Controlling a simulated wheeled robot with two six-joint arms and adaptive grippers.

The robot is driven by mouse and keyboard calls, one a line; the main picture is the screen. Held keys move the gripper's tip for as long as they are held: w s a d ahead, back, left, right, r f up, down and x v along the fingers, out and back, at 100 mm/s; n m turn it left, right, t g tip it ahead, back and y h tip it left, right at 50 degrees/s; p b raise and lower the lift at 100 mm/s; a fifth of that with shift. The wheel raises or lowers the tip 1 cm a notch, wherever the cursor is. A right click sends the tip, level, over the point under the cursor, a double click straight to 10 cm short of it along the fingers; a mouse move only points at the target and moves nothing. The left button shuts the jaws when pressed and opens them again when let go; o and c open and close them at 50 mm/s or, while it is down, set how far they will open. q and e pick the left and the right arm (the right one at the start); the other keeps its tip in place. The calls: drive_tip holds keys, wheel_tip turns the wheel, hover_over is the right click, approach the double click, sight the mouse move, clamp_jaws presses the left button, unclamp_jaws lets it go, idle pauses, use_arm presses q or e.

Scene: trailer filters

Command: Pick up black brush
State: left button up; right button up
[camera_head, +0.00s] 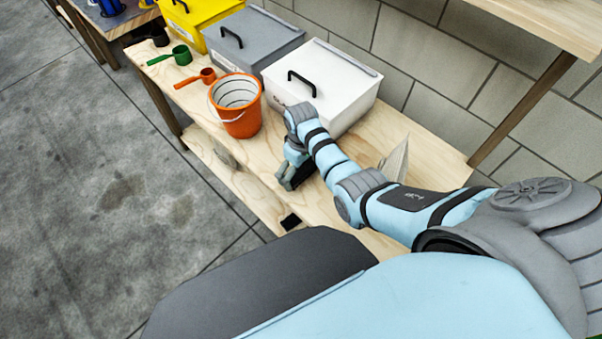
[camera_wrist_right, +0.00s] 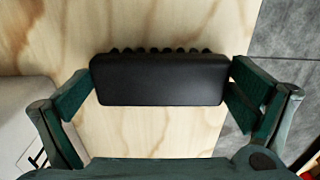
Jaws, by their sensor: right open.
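The black brush (camera_wrist_right: 160,80) lies on the light wooden table in the right wrist view, with its smooth back toward the camera and a row of bristle tufts along its far edge. My right gripper (camera_wrist_right: 163,88) is open, with one finger beside each end of the brush. The left fingertip is very close to the brush's end; I cannot tell if it touches. In the head view my right gripper (camera_head: 293,176) points down at the table in front of the white bin, and the brush cannot be made out clearly there. My left gripper is not in view.
A white lidded bin (camera_head: 322,85) stands behind my right gripper. An orange bucket (camera_head: 240,120), an orange scoop (camera_head: 208,75), a green scoop (camera_head: 182,55), a grey bin (camera_head: 255,42) and a yellow bin (camera_head: 200,14) stand farther left. A small black item (camera_head: 290,221) shows at the table's front edge.

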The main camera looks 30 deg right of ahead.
sight(301, 169)
drive_tip(key=shift+r, duration=0.15)
drive_tip(key=shift+s, duration=0.1)
drive_tip(key=shift+c, duration=1.2)
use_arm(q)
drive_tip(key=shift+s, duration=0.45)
use_arm(e)
drive_tip(key=c, duration=0.7)
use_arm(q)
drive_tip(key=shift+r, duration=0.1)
use_arm(e)
drive_tip(key=shift+r, duration=0.1)
use_arm(q)
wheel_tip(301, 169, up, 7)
drive_tip(key=p, duration=0.7)
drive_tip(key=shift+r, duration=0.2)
use_arm(e)
wheel_tip(301, 169, up, 20)
